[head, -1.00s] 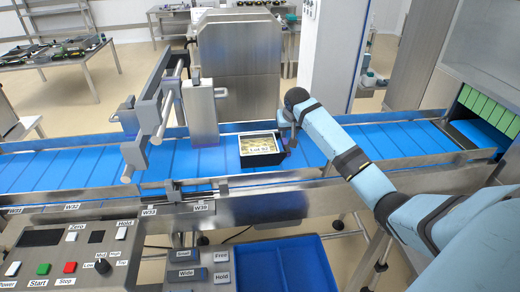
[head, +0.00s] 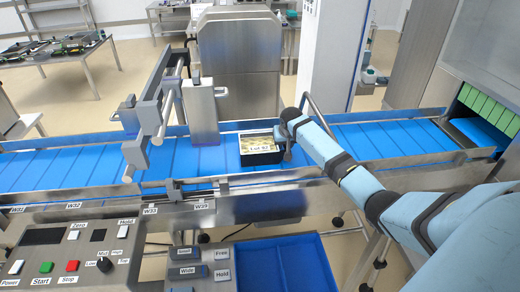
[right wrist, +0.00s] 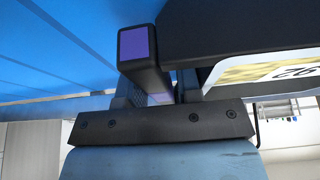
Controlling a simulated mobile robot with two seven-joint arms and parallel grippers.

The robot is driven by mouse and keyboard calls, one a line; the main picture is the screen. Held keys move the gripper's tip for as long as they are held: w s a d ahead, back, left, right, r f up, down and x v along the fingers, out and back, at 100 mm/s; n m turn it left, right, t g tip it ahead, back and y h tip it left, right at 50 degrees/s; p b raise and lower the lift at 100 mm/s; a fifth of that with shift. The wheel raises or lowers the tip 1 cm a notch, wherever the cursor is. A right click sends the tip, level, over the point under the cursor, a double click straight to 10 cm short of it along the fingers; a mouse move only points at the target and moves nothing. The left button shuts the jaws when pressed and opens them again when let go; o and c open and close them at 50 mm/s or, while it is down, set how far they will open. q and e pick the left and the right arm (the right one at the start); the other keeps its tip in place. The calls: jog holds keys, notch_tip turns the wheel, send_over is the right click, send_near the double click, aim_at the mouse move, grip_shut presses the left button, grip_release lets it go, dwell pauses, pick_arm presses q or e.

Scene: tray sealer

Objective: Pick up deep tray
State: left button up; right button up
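The deep tray (head: 262,159) is black, with a clear or pale top and a "Lot 92" label. It sits on the blue belt near the middle of the head view. My right gripper (head: 280,140) is at the tray's right edge. In the right wrist view the fingers (right wrist: 163,75) are close together at the dark tray wall (right wrist: 245,30), one with a purple tip outside it. The other finger is partly hidden behind the tray. They appear shut on the edge. My left gripper is not in view.
The belt (head: 70,172) runs left to right between metal rails, with free room left and right of the tray. A metal post (head: 203,110) and bracket stand left of the tray. A control panel (head: 60,255) and a blue bin (head: 305,245) are in front.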

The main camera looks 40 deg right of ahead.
jog(key=shift+f+p, duration=0.25)
jog(key=shift+p, duration=0.1)
dwell(0.5)
grip_shut()
